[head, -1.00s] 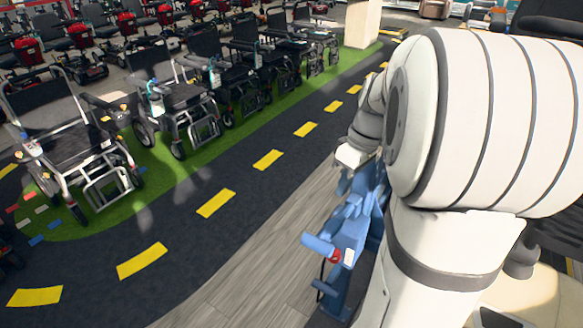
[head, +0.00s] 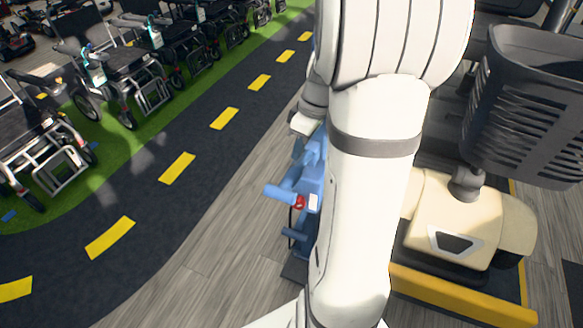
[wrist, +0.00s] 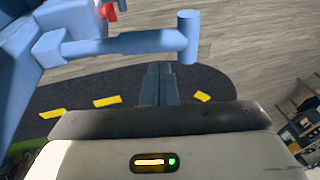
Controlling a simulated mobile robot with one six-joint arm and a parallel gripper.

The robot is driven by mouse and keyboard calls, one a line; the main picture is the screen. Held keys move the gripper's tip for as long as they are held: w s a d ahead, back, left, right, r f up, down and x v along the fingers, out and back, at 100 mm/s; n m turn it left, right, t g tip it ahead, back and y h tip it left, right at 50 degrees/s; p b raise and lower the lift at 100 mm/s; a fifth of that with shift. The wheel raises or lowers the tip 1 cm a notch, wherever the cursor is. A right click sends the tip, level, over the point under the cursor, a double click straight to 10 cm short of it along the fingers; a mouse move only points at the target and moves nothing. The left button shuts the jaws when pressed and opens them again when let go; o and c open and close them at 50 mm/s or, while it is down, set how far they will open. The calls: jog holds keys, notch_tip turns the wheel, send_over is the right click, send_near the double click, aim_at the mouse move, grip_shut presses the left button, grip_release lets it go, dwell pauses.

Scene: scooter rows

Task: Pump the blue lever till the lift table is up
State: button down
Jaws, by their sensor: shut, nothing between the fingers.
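The blue lever (wrist: 130,43) shows in the wrist view as a bar ending in a T-shaped round grip (wrist: 187,38). My gripper (wrist: 158,72) is shut and empty, its fingers pointing up the picture just below the bar and left of the grip, with a small gap seeming to separate them. In the head view a blue machine (head: 310,185) stands left of my arm, partly hidden by it. It has blue round bars, a red knob (head: 299,202) and a white label. My fingers are hidden there. I cannot make out the lift table's top or height.
A cream scooter (head: 475,225) with a black basket (head: 525,105) stands close on the right, by a yellow edge (head: 455,300). Wheelchairs (head: 120,75) line the green strip at left. The dark lane (head: 150,215) and wood floor left of the machine are clear.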

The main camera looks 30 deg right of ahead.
aim_at(289, 178)
jog(key=x, duration=0.7)
